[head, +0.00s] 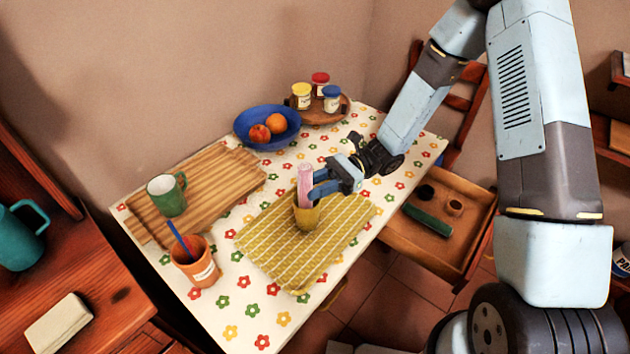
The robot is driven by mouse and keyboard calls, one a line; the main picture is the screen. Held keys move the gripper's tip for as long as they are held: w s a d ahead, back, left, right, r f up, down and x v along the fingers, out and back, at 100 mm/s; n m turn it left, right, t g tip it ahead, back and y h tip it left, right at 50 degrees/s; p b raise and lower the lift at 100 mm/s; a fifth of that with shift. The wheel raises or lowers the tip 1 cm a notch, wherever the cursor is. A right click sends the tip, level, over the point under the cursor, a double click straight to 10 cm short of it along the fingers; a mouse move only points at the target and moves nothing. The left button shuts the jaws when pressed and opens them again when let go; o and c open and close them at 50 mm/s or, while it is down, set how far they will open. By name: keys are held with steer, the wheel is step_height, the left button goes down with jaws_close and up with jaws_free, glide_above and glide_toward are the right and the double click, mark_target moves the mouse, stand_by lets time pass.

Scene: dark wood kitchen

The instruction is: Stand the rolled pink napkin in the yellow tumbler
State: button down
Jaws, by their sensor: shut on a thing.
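The rolled pink napkin (305,182) is upright in the head view, with its lower end inside the mouth of the yellow tumbler or hidden behind its rim. The yellow tumbler (307,217) stands upright on the yellow woven placemat (270,252). My gripper (316,188) reaches in from the right, just above the tumbler, and is shut on the napkin. The napkin's top sticks up above the fingers. Whether the napkin touches the tumbler's bottom cannot be seen.
A terracotta pot (197,266) with a blue-handled tool, a green mug (167,196) on a wooden board (225,175), a blue fruit bowl (267,128) and a jar tray (340,110) stand on the flowered table. An open drawer (465,225) juts out at right.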

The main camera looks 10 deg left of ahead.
steer(key=shift+f, duration=0.2)
steer(key=c, duration=0.7)
jaws_free()
steer(key=shift+c, duration=0.2)
steer(key=v, duration=1.4)
